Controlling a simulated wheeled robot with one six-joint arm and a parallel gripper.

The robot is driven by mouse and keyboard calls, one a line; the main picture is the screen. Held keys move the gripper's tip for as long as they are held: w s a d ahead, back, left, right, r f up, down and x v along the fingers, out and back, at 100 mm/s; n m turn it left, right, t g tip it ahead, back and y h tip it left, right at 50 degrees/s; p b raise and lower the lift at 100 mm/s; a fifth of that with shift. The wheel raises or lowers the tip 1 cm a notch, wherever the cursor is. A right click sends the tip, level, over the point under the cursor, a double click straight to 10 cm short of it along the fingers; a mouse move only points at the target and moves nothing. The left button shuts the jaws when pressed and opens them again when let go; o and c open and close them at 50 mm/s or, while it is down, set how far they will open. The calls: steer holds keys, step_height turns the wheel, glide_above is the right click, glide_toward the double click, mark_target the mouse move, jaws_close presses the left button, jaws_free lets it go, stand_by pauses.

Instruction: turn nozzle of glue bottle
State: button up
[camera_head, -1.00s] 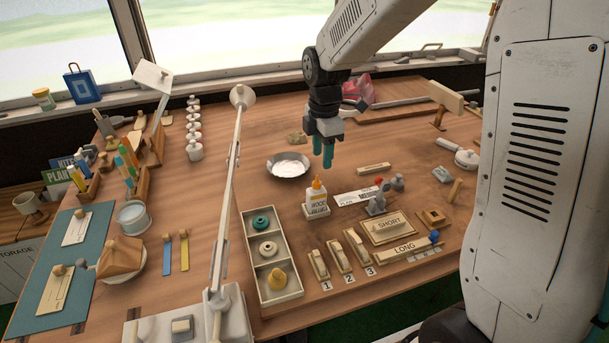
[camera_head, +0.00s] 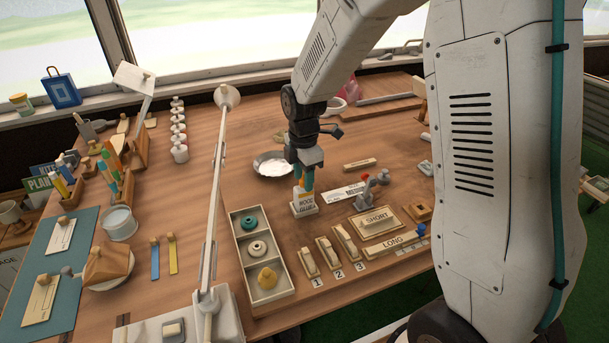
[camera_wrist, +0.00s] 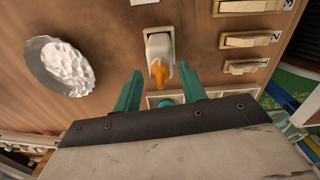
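The white glue bottle (camera_head: 304,204) stands upright in a small holder near the middle of the workbench, its label facing the front. In the wrist view the bottle (camera_wrist: 159,46) shows from above, with its orange nozzle (camera_wrist: 158,72) pointing toward my gripper. My gripper (camera_head: 304,180) is over the bottle, pointing down, and hides the bottle's top in the head view. In the wrist view the teal fingers of my gripper (camera_wrist: 160,80) are spread, one on each side of the nozzle. A gap shows between each finger and the nozzle.
A metal dish (camera_head: 272,164) of white material is behind and left of the bottle. A three-part tray (camera_head: 236,250) is at front left. Numbered wooden blocks (camera_head: 328,252) are in front. A lamp arm (camera_head: 215,190) rises at left. A red-topped item (camera_head: 365,178) is at right.

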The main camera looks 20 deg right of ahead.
jaws_close()
steer(key=shift+d, duration=0.15)
steer(key=shift+m, duration=0.8)
steer(key=m, duration=0.7)
steer(key=shift+m, duration=0.3)
steer(key=m, duration=0.4)
steer(key=shift+m, duration=2.1)
